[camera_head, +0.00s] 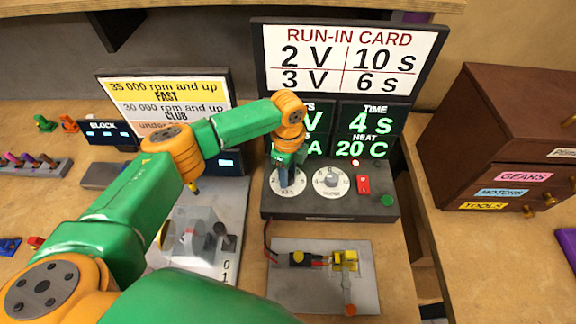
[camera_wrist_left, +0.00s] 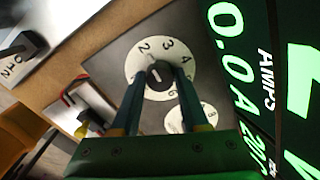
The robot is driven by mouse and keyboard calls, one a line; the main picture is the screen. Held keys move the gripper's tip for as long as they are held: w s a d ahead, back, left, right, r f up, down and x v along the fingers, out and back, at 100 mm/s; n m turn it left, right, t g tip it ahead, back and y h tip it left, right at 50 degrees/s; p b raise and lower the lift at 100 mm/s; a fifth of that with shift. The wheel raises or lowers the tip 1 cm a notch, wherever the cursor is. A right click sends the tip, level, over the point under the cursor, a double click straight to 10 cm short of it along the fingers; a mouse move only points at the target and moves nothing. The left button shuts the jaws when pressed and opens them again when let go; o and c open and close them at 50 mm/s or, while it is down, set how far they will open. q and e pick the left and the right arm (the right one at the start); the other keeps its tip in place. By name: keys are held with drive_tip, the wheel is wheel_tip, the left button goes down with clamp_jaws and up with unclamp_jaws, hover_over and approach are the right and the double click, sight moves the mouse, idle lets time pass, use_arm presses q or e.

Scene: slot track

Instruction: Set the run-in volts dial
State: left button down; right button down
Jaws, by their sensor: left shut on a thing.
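The volts dial (camera_head: 277,187) is the left of two white dials on the dark control box, with a dark knob in its middle. My left gripper (camera_head: 287,175) reaches down onto it from above. In the left wrist view, its two fingers close on the knob (camera_wrist_left: 158,77) from both sides. Numbers 2, 3, 4 and 6 show on the dial's white face (camera_wrist_left: 137,65); I cannot read the knob's setting for certain. The volts readout is partly hidden by my arm, with only a V clear. The run-in card (camera_head: 350,60) reads 2 V, 10 s and 3 V, 6 s. My right gripper is not in view.
The screen (camera_head: 368,130) reads 4 s and 20 C. A grey plate (camera_head: 325,292) with a small motor lies in front.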

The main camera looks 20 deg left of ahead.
use_arm(q)
drive_tip(key=shift+n, duration=0.4)
drive_tip(key=shift+c, duration=2.1)
unclamp_jaws()
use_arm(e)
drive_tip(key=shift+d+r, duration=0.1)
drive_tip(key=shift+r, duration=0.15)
use_arm(q)
wheel_tip(320, 180, up, 6)
drive_tip(key=shift+r+b, duration=0.15)
drive_tip(key=shift+b, duration=0.65)
drive_tip(key=shift+r, duration=0.45)
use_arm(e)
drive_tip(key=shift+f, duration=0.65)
